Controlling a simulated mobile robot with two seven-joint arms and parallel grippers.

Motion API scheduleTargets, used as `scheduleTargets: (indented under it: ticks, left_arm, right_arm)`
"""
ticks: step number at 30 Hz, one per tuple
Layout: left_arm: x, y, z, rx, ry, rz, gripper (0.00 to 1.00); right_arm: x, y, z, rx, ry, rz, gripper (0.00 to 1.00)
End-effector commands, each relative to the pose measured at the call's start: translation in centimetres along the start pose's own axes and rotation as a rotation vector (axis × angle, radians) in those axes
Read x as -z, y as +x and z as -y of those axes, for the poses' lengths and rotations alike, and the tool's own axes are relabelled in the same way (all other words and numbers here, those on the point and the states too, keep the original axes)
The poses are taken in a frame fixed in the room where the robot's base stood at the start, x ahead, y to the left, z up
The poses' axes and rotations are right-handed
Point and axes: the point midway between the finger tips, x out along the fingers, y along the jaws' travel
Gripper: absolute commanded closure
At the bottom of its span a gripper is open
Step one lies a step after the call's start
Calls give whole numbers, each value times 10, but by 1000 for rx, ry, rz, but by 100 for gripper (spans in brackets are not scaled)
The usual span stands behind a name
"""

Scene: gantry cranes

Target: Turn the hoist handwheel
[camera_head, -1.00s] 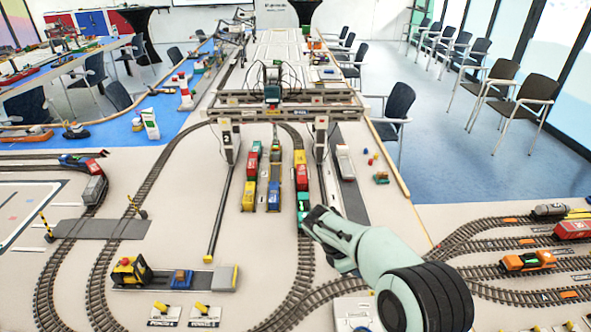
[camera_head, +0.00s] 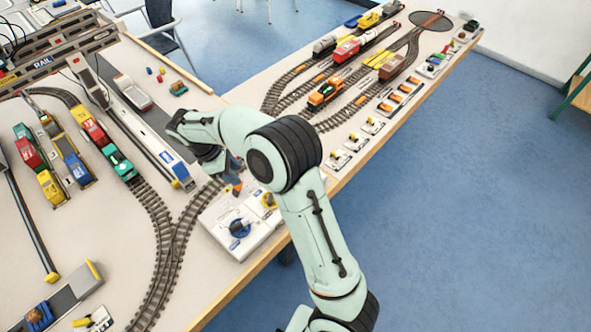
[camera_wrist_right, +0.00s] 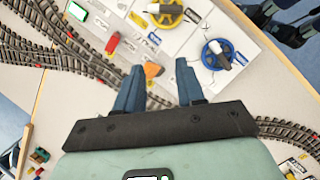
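A white control panel (camera_head: 226,212) lies at the table's front edge. It carries a blue handwheel (camera_head: 239,229) and a yellow handwheel (camera_head: 268,201), each with a crank knob. I cannot read which one is labelled hoist. In the right wrist view the blue handwheel (camera_wrist_right: 214,54) is at upper right and the yellow handwheel (camera_wrist_right: 165,12) is at the top. My right gripper (camera_head: 235,170) is above the panel's far side, pointing down. Its fingers (camera_wrist_right: 160,66) are apart and touch neither wheel. An orange piece (camera_wrist_right: 153,71) shows between them, apparently below. My left gripper is not in view.
The gantry crane (camera_head: 50,62) stands over wagons at upper left. Rail tracks (camera_head: 165,240) run left of the panel. A side table with tracks, an orange locomotive (camera_head: 325,92) and small switches (camera_head: 340,159) lies beyond my right arm. Open floor (camera_head: 480,230) is at right.

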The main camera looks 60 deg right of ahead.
Motion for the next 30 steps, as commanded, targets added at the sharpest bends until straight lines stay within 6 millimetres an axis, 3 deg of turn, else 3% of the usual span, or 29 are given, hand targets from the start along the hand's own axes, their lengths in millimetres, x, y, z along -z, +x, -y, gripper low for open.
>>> scheduleTargets:
  ticks: [1, 6, 12, 15, 19, 23, 30]
  left_arm:
    - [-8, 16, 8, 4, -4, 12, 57]
    - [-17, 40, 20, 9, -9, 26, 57]
    - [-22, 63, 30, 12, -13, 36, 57]
    - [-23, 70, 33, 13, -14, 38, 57]
    - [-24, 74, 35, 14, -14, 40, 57]
    - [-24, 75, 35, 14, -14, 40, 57]
    - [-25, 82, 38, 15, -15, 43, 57]
  right_arm:
    - [-19, 23, -10, 48, 157, -18, 62]
    - [-73, 50, -39, 176, 683, -91, 62]
    - [-138, 61, -66, 283, 1242, -153, 62]
    - [-161, 60, -74, 317, 1438, -176, 62]
    - [-178, 57, -80, 341, 1583, -192, 62]
    - [-181, 59, -80, 350, 1627, -197, 62]
    - [-168, 95, -77, 352, 1625, -191, 62]
